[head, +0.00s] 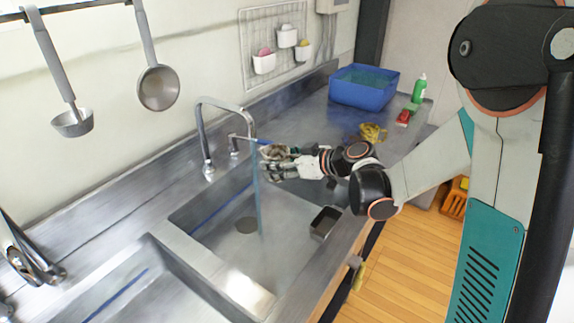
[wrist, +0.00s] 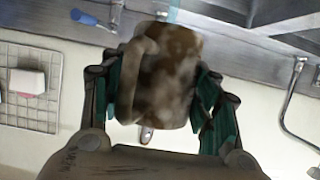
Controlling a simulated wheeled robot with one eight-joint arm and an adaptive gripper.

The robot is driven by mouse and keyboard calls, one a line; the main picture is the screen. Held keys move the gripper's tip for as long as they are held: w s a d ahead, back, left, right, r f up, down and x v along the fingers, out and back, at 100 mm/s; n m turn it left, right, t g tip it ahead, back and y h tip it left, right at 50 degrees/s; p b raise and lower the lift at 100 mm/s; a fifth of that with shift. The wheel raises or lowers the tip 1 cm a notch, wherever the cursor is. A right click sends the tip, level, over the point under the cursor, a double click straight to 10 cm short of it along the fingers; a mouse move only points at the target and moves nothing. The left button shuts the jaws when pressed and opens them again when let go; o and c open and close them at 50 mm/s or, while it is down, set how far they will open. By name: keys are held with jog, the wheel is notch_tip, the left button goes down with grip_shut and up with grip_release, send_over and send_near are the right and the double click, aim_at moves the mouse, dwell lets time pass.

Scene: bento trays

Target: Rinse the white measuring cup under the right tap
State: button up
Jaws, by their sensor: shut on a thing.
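My gripper (head: 279,165) is shut on the white measuring cup (head: 272,152) above the right sink basin. In the wrist view the cup (wrist: 170,75) sits between the fingers, with its handle on the left. Its wall is pale with large brown stains. The right tap (head: 225,103) is running; a thin bluish stream (head: 259,205) falls into the basin (head: 205,217). The stream passes at the cup's left edge in the head view; I cannot tell whether it touches the cup. The cup's inside is hidden.
A dark metal box (head: 325,222) is at the basin's right edge. A blue tub (head: 364,88), green bottle (head: 419,88), red item (head: 404,117) and yellow item (head: 373,133) stand on the right counter. A second basin (head: 125,285) is front left.

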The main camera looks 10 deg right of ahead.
aim_at(271, 156)
jog(key=x, duration=0.3)
jog(key=r+b+x, duration=0.1)
jog(key=x, duration=0.1)
jog(key=shift+w+a+f, duration=0.15)
jog(key=shift+w+a, duration=0.15)
jog(key=shift+w, duration=0.15)
jog(key=shift+w+d, duration=0.1)
jog(key=shift+d, duration=0.05)
dwell(0.4)
jog(key=shift+w+d, duration=0.3)
jog(key=shift+w, duration=0.05)
jog(key=shift+s+a, duration=0.1)
jog(key=shift+s+a, duration=0.35)
dwell(0.4)
jog(key=shift+s+d+b, duration=0.3)
jog(key=shift+s+d, duration=2.5)
jog(key=shift+s, duration=0.1)
